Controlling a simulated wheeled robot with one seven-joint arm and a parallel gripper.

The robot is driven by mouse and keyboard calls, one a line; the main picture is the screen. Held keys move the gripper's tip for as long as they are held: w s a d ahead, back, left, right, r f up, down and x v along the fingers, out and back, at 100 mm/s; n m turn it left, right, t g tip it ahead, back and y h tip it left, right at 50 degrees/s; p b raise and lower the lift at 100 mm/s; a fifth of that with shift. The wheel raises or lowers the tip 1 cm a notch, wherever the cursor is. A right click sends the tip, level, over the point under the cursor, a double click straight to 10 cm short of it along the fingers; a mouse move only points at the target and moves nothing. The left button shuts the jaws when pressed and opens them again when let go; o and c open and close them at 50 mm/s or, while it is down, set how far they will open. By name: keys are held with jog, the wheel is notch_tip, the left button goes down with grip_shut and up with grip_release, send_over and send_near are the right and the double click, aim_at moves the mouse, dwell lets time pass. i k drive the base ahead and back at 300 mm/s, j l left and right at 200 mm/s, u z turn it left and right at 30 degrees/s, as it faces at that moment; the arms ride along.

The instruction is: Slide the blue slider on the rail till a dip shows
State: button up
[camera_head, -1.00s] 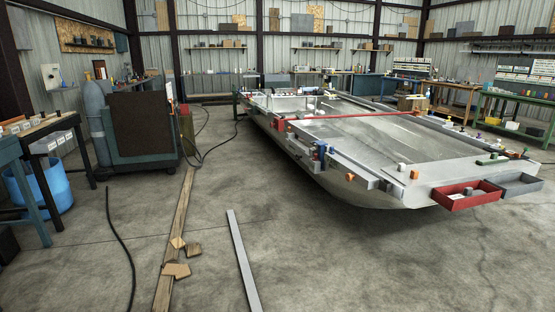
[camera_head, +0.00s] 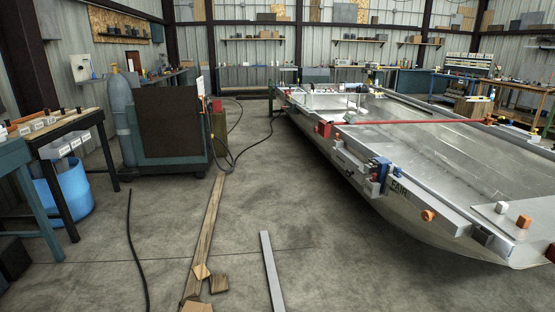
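A blue piece (camera_head: 383,170), which looks like the blue slider, sits on the grey rail (camera_head: 350,161) along the near left edge of the metal hull (camera_head: 430,155). It is small, and its exact seat on the rail is hard to make out. Dark and reddish parts lie close beside it. No dip can be made out at this distance. My gripper is not in view.
An orange round knob (camera_head: 428,215) sticks out from the hull's side. A grey bar (camera_head: 271,270), a wooden plank (camera_head: 207,235), wood offcuts (camera_head: 203,272) and a black hose (camera_head: 135,250) lie on the floor. Bare concrete lies between the bar and hull.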

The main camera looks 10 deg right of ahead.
aim_at(398, 169)
jog(key=i, duration=1.85)
jog(key=i+z, duration=0.15)
jog(key=i, duration=0.3)
jog(key=i+j+z, duration=0.15)
jog(key=i, duration=0.3)
jog(key=i+j+z, duration=0.15)
jog(key=i, duration=0.3)
jog(key=i+j+z, duration=0.15)
jog(key=i, duration=0.25)
jog(key=i+j+z, duration=0.2)
jog(key=i, duration=0.25)
jog(key=j, duration=0.1)
